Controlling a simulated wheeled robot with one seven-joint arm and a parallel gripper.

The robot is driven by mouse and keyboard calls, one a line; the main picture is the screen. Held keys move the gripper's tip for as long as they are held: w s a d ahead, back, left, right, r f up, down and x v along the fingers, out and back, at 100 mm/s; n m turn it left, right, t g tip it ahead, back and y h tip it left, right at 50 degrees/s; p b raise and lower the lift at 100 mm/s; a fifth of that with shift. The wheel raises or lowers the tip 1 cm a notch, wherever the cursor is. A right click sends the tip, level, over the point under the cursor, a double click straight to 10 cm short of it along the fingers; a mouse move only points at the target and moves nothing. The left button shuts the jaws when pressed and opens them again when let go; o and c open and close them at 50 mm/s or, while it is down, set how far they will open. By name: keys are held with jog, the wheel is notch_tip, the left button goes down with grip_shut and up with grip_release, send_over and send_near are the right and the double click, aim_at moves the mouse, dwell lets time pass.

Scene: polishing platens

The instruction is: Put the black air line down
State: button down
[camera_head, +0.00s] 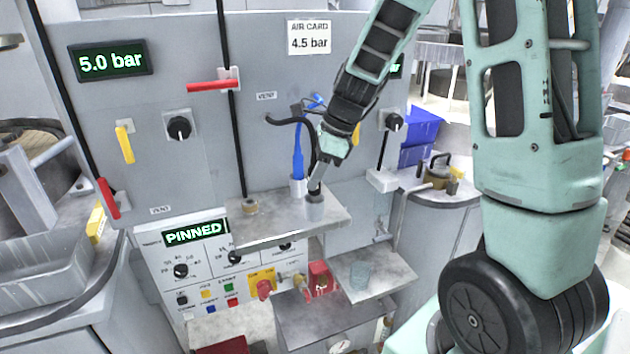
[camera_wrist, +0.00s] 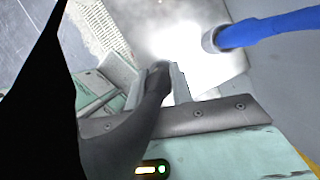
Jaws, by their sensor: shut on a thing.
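The black air line (camera_head: 290,121) leaves the grey panel beside the VENT label, arches right and drops to my gripper (camera_head: 318,180). My gripper is shut on its lower end, just above a grey round holder (camera_head: 315,210) on the shelf; whether the end is inside the holder is hard to tell. In the wrist view the black line (camera_wrist: 142,115) runs between the fingers of my gripper (camera_wrist: 170,80), and its tip is lost in glare. A blue air line (camera_head: 298,158) stands upright in a pale holder (camera_head: 298,187) just left; it also shows in the wrist view (camera_wrist: 265,29).
The metal shelf (camera_head: 270,232) carries both holders and a small brass ring (camera_head: 250,207) at its left. A lower shelf (camera_head: 385,277) holds a clear cup (camera_head: 360,274). Displays read 5.0 bar (camera_head: 110,61) and PINNED (camera_head: 193,233); a card (camera_head: 309,37) reads AIR CARD 4.5 bar.

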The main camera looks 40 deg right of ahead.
jog(key=shift+f, duration=0.9)
jog(key=shift+f, duration=0.15)
jog(key=c, duration=1.2)
grip_release()
